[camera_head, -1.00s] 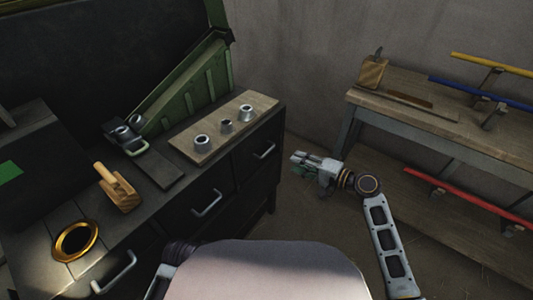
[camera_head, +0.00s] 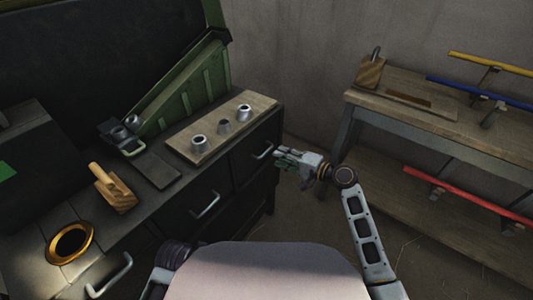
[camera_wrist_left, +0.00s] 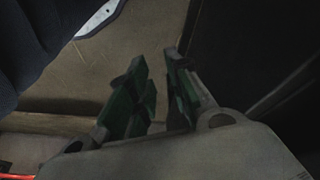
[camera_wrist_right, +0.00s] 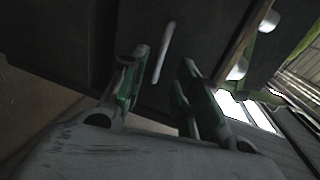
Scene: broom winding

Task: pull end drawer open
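The end drawer (camera_head: 249,166) is the rightmost of the dark drawers in the cabinet front, and it looks closed. Its grey bar handle (camera_head: 264,151) faces my right gripper (camera_head: 279,159). The right gripper is open and a little short of the handle. In the right wrist view the handle (camera_wrist_right: 163,52) stands ahead of and between the two green-padded fingertips (camera_wrist_right: 156,75), apart from both. My left gripper (camera_wrist_left: 163,75) is open and empty over the floor, with a dark panel to its right; its fingers are hidden in the head view.
Two more drawer handles, a middle one (camera_head: 207,205) and a near one (camera_head: 111,275), jut from the cabinet front. A board with metal cups (camera_head: 222,128) lies on top. A wooden bench (camera_head: 410,107) with coloured rods stands at right. Floor between is clear.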

